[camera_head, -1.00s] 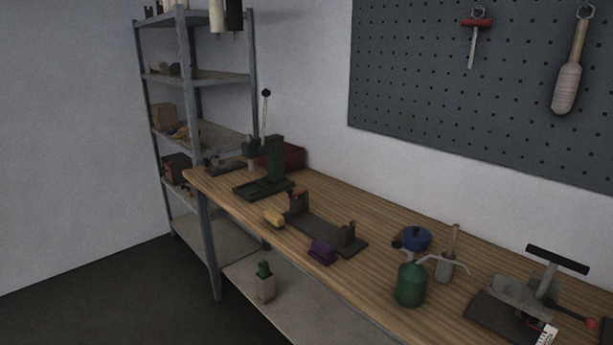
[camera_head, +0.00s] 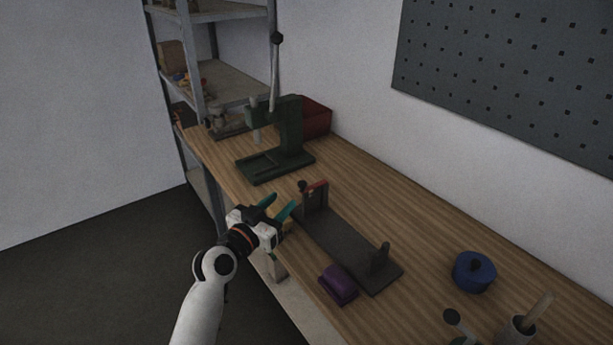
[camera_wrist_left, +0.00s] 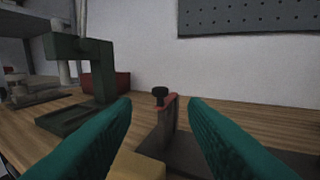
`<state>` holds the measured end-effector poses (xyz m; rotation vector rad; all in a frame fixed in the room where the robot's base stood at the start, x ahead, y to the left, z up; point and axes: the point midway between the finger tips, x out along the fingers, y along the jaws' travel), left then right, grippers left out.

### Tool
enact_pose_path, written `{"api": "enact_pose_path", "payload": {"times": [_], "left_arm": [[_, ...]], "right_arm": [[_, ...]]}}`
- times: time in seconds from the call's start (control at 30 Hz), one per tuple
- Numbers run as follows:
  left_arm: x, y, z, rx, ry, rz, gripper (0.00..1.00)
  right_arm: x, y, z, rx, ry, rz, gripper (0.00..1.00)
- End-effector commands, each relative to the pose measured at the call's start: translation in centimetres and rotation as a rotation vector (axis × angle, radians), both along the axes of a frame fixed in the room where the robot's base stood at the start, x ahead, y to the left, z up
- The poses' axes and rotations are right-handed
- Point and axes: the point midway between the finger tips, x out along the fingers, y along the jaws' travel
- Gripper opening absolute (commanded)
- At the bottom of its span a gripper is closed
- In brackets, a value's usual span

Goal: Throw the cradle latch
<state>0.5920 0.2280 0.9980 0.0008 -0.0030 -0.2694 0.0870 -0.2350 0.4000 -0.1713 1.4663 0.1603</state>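The cradle (camera_head: 340,242) is a dark grey base plate with two uprights on the wooden bench. Its latch (camera_head: 317,187) is a red arm with a black knob on top of the far-left upright. In the left wrist view, the latch (camera_wrist_left: 167,103) and its black knob (camera_wrist_left: 160,92) appear between the fingers, farther off. My left gripper (camera_head: 280,205) is open and empty, with teal fingers pointing toward the latch from the bench's front edge, apart from it. The fingers also frame the left wrist view (camera_wrist_left: 160,110). My right gripper is not in view.
A yellow block (camera_wrist_left: 135,167) lies low before the fingers. A purple block (camera_head: 338,284) sits at the cradle's front side. A green press (camera_head: 288,135) and red bin (camera_head: 316,118) stand behind left. Bench behind the cradle is clear.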

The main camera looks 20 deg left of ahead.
Motion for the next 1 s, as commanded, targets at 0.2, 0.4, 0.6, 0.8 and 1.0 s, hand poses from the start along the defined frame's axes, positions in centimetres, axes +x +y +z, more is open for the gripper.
{"api": "enact_pose_path", "payload": {"times": [0.2, 0.4, 0.6, 0.8, 1.0], "left_arm": [[4.4, -1.3, 0.3, -0.004, 0.0, -0.001, 0.4], [7.7, -2.2, 0.1, -0.004, 0.001, 0.0, 0.4], [9.4, -2.6, 0.0, -0.001, 0.001, 0.0, 0.4], [9.6, -2.7, -0.1, 0.0, 0.002, 0.001, 0.4], [9.6, -2.7, 0.0, 0.0, 0.002, 0.001, 0.27]], "right_arm": [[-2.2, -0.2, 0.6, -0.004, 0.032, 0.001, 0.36], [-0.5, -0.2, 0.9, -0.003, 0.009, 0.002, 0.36], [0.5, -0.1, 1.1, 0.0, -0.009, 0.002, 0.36], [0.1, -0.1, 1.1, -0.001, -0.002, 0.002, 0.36], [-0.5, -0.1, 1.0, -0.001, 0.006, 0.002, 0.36]]}}
